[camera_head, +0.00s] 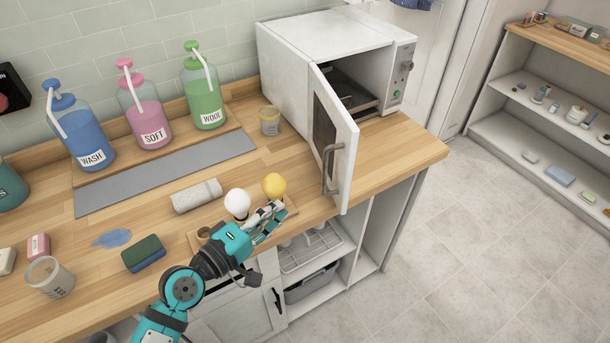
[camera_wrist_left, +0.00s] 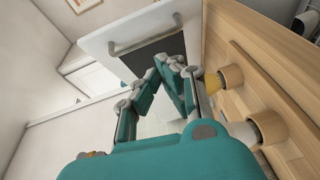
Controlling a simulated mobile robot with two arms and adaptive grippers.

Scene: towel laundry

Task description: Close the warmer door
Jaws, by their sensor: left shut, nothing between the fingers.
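The white warmer (camera_head: 300,50) stands at the back right of the counter. Its door (camera_head: 345,130) is swung open toward the front and juts out past the counter edge, so the inside with its rack shows. The door has a metal bar handle (camera_head: 329,170) and a dark window. The door also shows in the left wrist view (camera_wrist_left: 112,45), with its handle (camera_wrist_left: 145,37) beyond the fingers. My left gripper (camera_head: 278,212) is shut and empty, left of and below the handle, apart from it. It also shows in the left wrist view (camera_wrist_left: 172,62). My right gripper is out of view.
A white bulb-shaped item (camera_head: 237,203) and a yellow one (camera_head: 274,185) stand in a wooden holder close to my left gripper. A rolled towel (camera_head: 197,196), a glass jar (camera_head: 269,121) and labelled pump bottles (camera_head: 206,92) are on the counter. Floor at right is clear.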

